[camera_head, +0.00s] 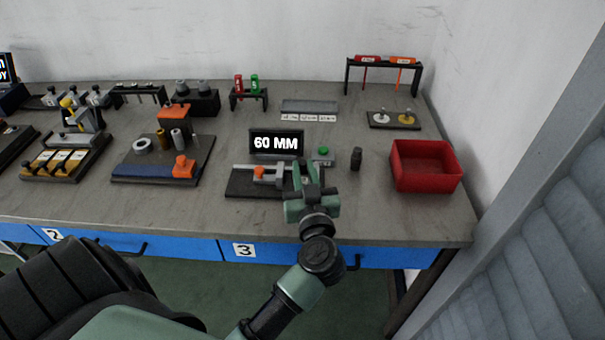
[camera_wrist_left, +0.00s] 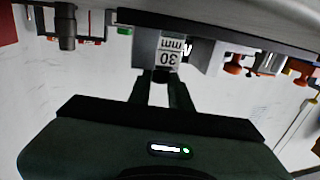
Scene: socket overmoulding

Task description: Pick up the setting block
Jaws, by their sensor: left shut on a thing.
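The setting block (camera_wrist_left: 168,52) is a grey block with a white "30 mm" label, seen upside down in the left wrist view. My left gripper (camera_wrist_left: 160,80) is shut on it, with a finger on each side of its near end. In the head view my left gripper (camera_head: 309,172) is at the right end of a dark measuring stand (camera_head: 240,185) with a grey bar and an orange part. The gripper largely hides the block there, and I cannot tell whether the block touches the stand. My right gripper is not in view.
A black display reading "60 MM" (camera_head: 276,143) stands just behind the stand. A green button box (camera_head: 323,155) and a small dark cylinder (camera_head: 356,158) are close to the gripper's right. A red bin (camera_head: 425,167) stands further right. The bench front right is clear.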

